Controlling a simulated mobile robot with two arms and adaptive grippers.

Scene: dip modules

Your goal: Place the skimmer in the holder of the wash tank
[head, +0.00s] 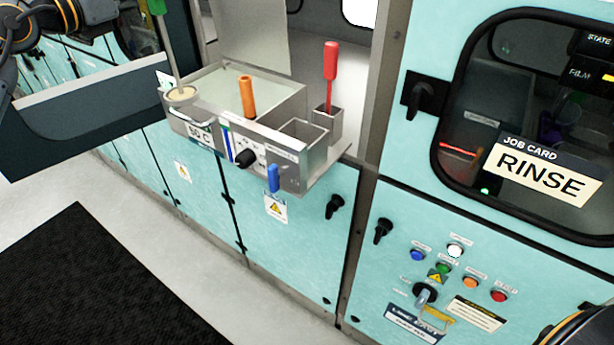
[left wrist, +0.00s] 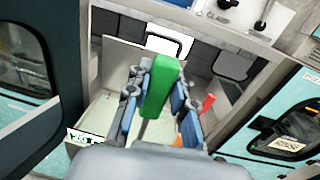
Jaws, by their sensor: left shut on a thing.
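The skimmer has a green handle (head: 155,6), a thin shaft and a round pale disc (head: 182,94). It hangs upright with the disc at the front left corner of the steel wash tank (head: 290,92); I cannot tell if they touch. In the left wrist view my left gripper (left wrist: 157,85) is shut on the green handle (left wrist: 162,82). In the head view its fingers are out of frame. An open, empty steel box (head: 303,133) sits at the tank's front right. A smaller steel cup (head: 328,126) behind it holds a red-handled tool. My right gripper is not in view.
An orange handle (head: 247,97) stands at the tank's front wall, near a black knob (head: 246,158). A blue handle (head: 273,178) hangs below the empty box. A cabinet frame post (head: 388,80) stands right of the tank. A job card (head: 542,170) reads RINSE.

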